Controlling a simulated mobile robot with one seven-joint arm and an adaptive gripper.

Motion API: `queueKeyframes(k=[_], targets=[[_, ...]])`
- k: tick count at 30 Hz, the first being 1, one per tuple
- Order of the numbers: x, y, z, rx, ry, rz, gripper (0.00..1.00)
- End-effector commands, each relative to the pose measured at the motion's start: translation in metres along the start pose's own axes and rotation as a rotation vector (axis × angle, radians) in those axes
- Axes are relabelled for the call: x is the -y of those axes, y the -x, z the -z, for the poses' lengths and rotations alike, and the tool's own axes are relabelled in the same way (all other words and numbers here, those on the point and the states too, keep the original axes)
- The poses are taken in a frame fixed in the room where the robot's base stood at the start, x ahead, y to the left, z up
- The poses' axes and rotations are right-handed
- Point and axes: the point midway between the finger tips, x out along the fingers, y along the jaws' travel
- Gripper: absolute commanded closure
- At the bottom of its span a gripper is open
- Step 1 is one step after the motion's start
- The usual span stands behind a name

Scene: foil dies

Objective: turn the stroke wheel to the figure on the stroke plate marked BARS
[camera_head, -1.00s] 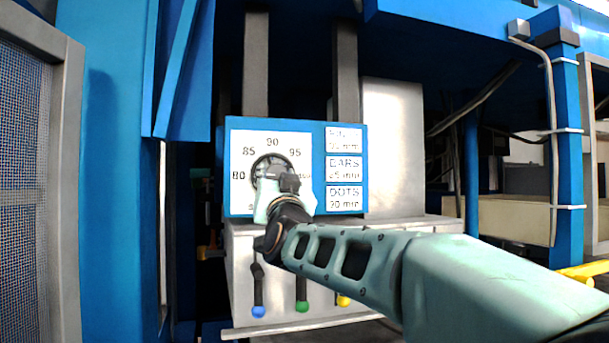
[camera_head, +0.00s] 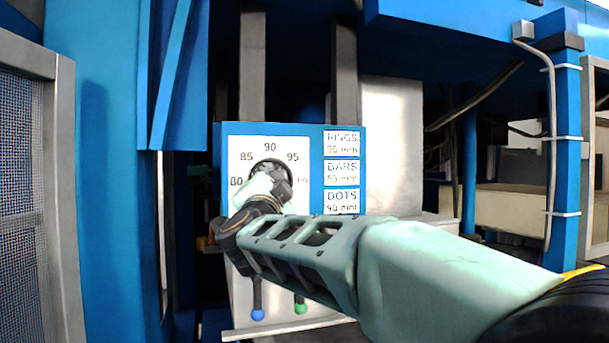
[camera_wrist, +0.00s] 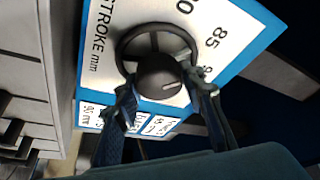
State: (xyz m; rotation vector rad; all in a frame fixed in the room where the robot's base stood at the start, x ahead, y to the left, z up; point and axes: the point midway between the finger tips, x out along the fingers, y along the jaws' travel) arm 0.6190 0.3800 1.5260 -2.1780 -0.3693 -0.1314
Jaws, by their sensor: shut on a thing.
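The stroke wheel (camera_head: 270,166) is a dark rimmed wheel on the white dial, partly hidden by my gripper (camera_head: 276,184). In the wrist view, the wheel (camera_wrist: 128,43) has spokes and a dark round knob (camera_wrist: 158,75) with a short white mark. My gripper (camera_wrist: 164,92) is shut on the knob, one finger on either side. The dial (camera_head: 245,145) shows 80, 85, 90 and 95; figures further round are hidden or unclear. The BARS stroke plate (camera_head: 341,172) is the middle of three labels; its figure is blurred, perhaps 85 or 95 mm.
The RINGS plate (camera_head: 341,143) is above BARS and the DOTS plate (camera_head: 341,201) below. A mesh guard (camera_head: 62,200) stands at left.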

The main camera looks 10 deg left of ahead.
Motion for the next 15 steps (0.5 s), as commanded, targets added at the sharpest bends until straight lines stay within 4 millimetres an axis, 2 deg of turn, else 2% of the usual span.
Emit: queueKeyframes(k=[15], targets=[[0.0011,-0.0002,0.0014,-0.001,-0.057,-0.021,0.88]])
